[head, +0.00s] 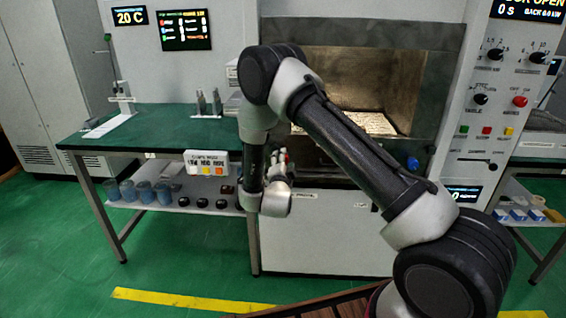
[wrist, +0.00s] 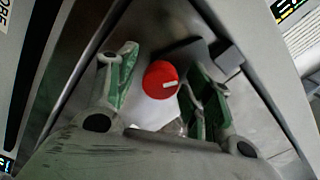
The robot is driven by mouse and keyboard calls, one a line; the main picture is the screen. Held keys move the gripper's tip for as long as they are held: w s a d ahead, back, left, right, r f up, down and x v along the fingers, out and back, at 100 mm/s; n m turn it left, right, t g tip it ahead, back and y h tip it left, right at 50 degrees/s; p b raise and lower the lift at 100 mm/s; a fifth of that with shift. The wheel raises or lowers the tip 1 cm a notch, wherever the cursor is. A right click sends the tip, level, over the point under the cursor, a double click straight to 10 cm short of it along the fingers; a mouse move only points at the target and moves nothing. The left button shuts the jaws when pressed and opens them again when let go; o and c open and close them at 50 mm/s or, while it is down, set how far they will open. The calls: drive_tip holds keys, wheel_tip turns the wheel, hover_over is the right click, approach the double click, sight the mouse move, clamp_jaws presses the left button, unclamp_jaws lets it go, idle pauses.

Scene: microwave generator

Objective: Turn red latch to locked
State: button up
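The red latch (wrist: 161,79) is a round red knob with a short white mark pointing right in the wrist view. It sits on a grey metal surface. My gripper (wrist: 163,62) is open, with its two green-padded fingers on either side of the latch. A gap shows between the latch and each finger, and I cannot tell how far the fingertips reach past it. In the head view my gripper (head: 280,160) is at the lower left of the open chamber (head: 365,75). The latch cannot be made out clearly there.
A green-topped table (head: 170,125) stands left, with jars (head: 145,191) on its lower shelf. A blue knob (head: 412,163) is at the chamber's lower right. The control panel (head: 495,110) at right has its own red knob (head: 519,101). Dark blocks (wrist: 205,55) lie beside the latch.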

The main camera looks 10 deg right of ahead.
drive_tip(key=v, duration=1.2)
